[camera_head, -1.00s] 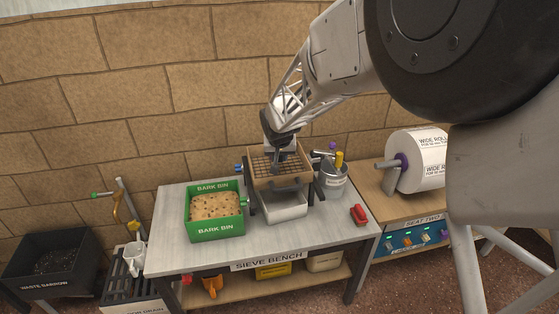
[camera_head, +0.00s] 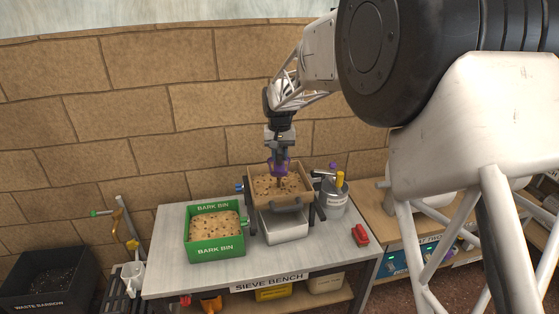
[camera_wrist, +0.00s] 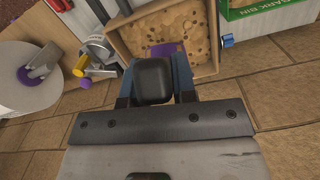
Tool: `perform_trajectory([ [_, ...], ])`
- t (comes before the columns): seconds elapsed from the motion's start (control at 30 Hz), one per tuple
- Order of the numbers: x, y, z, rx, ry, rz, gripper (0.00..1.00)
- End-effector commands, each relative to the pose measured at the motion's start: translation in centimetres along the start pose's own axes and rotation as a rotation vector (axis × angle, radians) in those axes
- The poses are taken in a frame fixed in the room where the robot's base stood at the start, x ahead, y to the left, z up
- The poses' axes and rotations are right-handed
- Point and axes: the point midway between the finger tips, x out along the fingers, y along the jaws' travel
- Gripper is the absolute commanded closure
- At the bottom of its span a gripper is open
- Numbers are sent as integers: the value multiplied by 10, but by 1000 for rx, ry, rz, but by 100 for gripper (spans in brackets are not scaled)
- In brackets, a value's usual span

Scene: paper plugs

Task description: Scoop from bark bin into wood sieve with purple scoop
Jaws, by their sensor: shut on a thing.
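The green bark bin (camera_head: 216,249) stands on the left of the bench and holds tan bark. The wood sieve (camera_head: 266,202) sits on a stand right of the bin, and a layer of tan bark with dark bits covers its mesh. My gripper (camera_head: 279,160) is over the back part of the sieve, shut on the purple scoop (camera_head: 279,168). In the wrist view only a purple part of the scoop (camera_wrist: 167,49) shows past the dark gripper parts, with the sieve (camera_wrist: 122,48) beyond. The scoop's bowl and its contents cannot be made out.
A white tray (camera_head: 284,228) sits under the sieve. A grey metal can (camera_head: 333,199) with purple and yellow handles stands close at its right. A red brush-like object (camera_head: 360,235) lies near the bench's right end. The bench front (camera_head: 215,281) is clear.

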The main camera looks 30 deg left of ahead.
Motion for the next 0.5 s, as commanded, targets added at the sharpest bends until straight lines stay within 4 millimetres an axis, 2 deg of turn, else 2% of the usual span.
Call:
perform_trajectory([
  [0.5, -17, 0, -28, 0, -199, -1, 98],
])
